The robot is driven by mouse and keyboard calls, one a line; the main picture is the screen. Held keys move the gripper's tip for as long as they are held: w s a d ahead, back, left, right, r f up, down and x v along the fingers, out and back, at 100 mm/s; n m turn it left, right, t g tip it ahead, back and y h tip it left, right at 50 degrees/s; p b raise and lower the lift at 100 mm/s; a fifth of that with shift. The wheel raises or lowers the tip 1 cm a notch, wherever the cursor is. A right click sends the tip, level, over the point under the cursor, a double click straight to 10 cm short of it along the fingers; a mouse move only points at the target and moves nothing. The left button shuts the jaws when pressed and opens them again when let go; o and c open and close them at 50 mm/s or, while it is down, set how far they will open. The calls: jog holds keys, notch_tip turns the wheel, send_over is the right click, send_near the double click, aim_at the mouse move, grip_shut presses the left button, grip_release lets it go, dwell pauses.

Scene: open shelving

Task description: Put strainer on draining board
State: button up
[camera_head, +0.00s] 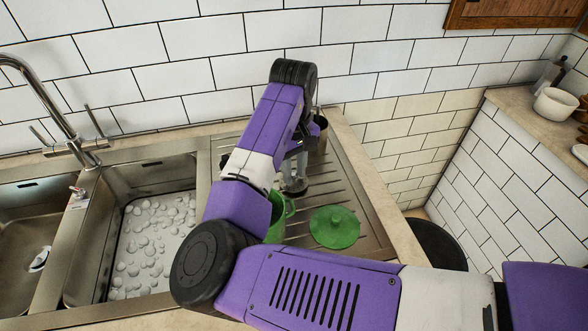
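My gripper (295,180) points down over the ribbed metal draining board (355,205), to the right of the sinks. My arm hides much of it, and I cannot tell whether its fingers are open or shut, or whether they hold anything. I cannot clearly make out a strainer. A green round lid-like piece (335,227) with a small knob lies on the draining board, right of and nearer than the gripper. A green pot or mug (280,212) stands beside it, partly hidden by my arm.
A dark metal cylindrical container (321,134) stands at the board's back, close to my gripper. A sink with foam (150,240) and a tall tap (60,115) are at left. The board's right side is bare. A tiled wall rises behind.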

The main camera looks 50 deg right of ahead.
aim_at(294, 174)
jog(key=shift+o, duration=0.6)
jog(key=shift+r, duration=0.2)
notch_tip(294, 174, up, 12)
jog(key=shift+p, duration=0.3)
